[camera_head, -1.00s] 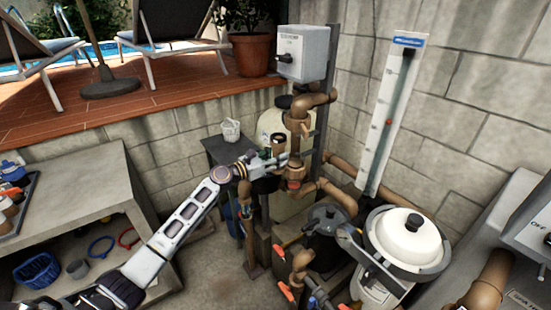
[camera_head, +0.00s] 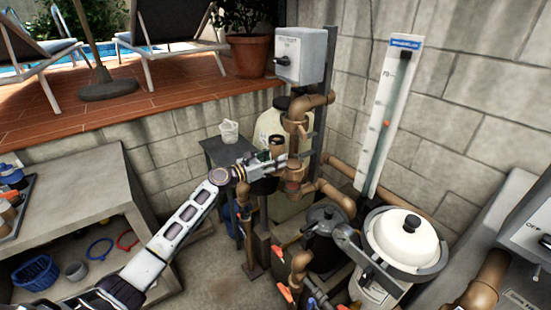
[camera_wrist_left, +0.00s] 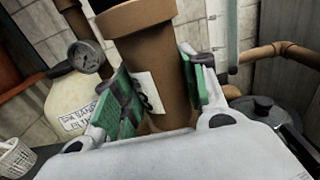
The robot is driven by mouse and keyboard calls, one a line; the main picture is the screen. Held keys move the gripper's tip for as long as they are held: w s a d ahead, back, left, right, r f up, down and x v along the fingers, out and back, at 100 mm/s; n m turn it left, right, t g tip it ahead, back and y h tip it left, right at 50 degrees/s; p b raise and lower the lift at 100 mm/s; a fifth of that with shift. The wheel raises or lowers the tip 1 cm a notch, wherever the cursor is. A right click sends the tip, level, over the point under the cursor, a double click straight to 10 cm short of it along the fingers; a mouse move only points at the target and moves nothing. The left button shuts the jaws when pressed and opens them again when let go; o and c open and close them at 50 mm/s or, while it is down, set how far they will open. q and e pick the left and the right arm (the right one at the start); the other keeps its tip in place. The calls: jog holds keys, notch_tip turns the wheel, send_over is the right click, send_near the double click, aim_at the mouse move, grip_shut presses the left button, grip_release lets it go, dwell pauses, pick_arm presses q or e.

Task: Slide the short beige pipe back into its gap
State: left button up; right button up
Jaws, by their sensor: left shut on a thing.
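The short beige pipe (camera_wrist_left: 165,75) stands between the green finger pads of my left gripper (camera_wrist_left: 168,92) in the left wrist view. It is brownish beige, with an open rim at the top and a white label partly hidden by a finger. My left gripper (camera_head: 277,163) is shut on it. In the head view the pipe's top (camera_head: 277,142) shows just above the fingers, left of the fixed brown pipework (camera_head: 296,126). The gap is not clear; the gripper partly covers that area. My right gripper is not in view.
A white-lidded filter pot (camera_head: 406,234) and a dark lidded pot (camera_head: 325,218) stand at the right. A cream tank (camera_head: 270,126) is behind the pipework. A small dark table (camera_head: 222,150) with a white basket (camera_head: 229,131) is at the left. A grey control box (camera_head: 300,54) hangs above.

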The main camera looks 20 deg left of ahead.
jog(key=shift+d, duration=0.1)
pick_arm(q)
jog(key=shift+r, duration=0.1)
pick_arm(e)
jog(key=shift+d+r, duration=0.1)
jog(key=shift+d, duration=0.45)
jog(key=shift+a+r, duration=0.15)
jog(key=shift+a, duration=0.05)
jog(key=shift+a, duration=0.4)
pick_arm(q)
jog(key=shift+p, duration=0.3)
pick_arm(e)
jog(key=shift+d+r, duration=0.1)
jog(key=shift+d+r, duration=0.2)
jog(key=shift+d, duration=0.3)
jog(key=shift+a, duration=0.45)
